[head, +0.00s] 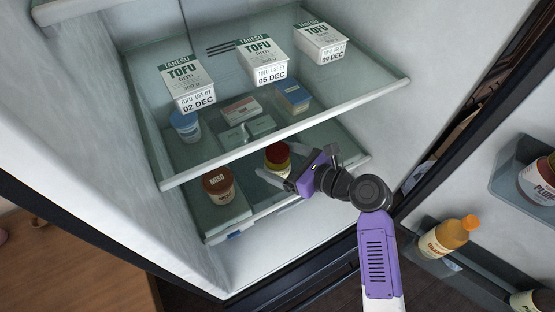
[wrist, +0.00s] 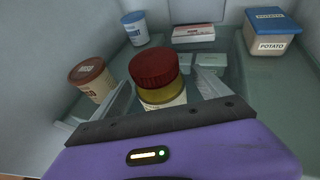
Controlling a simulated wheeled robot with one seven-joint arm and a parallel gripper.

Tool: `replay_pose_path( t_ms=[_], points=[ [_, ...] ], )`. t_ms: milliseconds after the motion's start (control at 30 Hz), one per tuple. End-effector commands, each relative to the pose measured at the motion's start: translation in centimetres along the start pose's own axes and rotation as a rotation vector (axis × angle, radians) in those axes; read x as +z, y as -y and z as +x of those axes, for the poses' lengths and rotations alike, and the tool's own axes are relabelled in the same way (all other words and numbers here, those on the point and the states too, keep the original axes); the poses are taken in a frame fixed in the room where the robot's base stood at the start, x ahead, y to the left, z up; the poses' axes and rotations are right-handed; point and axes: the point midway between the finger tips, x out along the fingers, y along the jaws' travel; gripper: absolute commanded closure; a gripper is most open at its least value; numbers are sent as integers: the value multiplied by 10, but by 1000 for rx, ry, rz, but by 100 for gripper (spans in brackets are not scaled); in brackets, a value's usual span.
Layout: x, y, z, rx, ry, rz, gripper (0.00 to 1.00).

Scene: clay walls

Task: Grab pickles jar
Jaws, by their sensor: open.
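The jar with a dark red lid and yellowish body (head: 278,156) stands upright on the lower glass shelf of the fridge; I take it as the pickles jar, though its label is not readable. In the wrist view the jar (wrist: 154,70) is centred just ahead of the palm, with one finger on each side. My gripper (head: 276,163) is open and reaches in from the right at the jar's height. I cannot tell whether the fingers touch the jar. The jar's lower part is hidden by my gripper.
A brown-lidded miso tub (head: 218,183) stands left of the jar. A blue-lidded cup (head: 185,126), small boxes (head: 240,108) and a potato tub (wrist: 270,32) are behind. The upper shelf (head: 290,128) with three tofu packs hangs overhead. Bottles (head: 447,237) stand in the door at right.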

Motion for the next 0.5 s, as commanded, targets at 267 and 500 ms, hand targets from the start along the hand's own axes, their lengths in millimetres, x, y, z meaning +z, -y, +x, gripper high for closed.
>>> replay_pose_path(
  t_ms=[267, 500],
  points=[
    [-1, 0, 6, 0, -1, -1, 14],
    [-1, 0, 6, -1, -1, -1, 53]
  ],
)
